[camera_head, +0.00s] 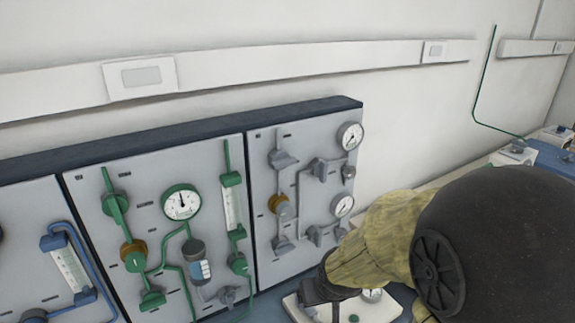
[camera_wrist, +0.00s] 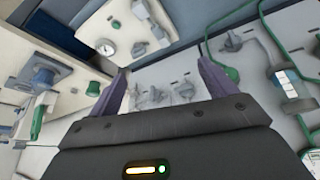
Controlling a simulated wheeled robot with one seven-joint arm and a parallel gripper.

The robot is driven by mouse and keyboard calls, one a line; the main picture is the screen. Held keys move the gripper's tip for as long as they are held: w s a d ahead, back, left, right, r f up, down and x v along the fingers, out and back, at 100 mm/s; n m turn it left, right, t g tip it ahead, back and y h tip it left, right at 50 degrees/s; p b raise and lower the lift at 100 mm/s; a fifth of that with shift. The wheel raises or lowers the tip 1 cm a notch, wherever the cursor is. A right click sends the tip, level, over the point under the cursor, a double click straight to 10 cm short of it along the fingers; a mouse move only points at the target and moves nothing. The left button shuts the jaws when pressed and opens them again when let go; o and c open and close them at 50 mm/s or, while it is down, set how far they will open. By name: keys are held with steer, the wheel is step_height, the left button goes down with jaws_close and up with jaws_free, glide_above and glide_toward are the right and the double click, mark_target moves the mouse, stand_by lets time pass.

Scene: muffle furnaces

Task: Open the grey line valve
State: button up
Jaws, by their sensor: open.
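The panel with the grey line (camera_head: 312,200) stands right of the green panel in the head view. It carries grey pipes, several grey valve-like fittings, a brass-coloured part (camera_head: 279,204) and two round gauges (camera_head: 350,136). I cannot tell which fitting is the line valve. In the wrist view, grey fittings (camera_wrist: 155,96) show between and beyond my fingers. My gripper (camera_wrist: 165,80) is open, with nothing between its fingers, and apart from the fittings as far as I can tell. In the head view my arm covers the area right of the panel's lower corner.
The green-piped panel (camera_head: 150,225) and a blue-piped panel (camera_head: 25,255) stand to the left. A white box with a gauge (camera_head: 345,308) is on the bench below the grey panel. A thin green pipe (camera_head: 483,90) runs down the wall at right.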

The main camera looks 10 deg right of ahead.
steer(key=w+d+r+n+t+y, duration=0.1)
steer(key=w+d+r+t, duration=0.1)
steer(key=w+r+t, duration=0.35)
steer(key=w+d+r+n+t+y, duration=0.1)
steer(key=w+d+r+t, duration=0.25)
steer(key=r, duration=0.35)
step_height(320, 180, up, 7)
steer(key=a+n+t+y, duration=0.1)
steer(key=a+t+y, duration=0.1)
steer(key=t+y, duration=0.1)
steer(key=shift+s+a+f+n+y+p, duration=0.2)
steer(key=shift+n+y+p, duration=0.2)
steer(key=shift+y, duration=0.2)
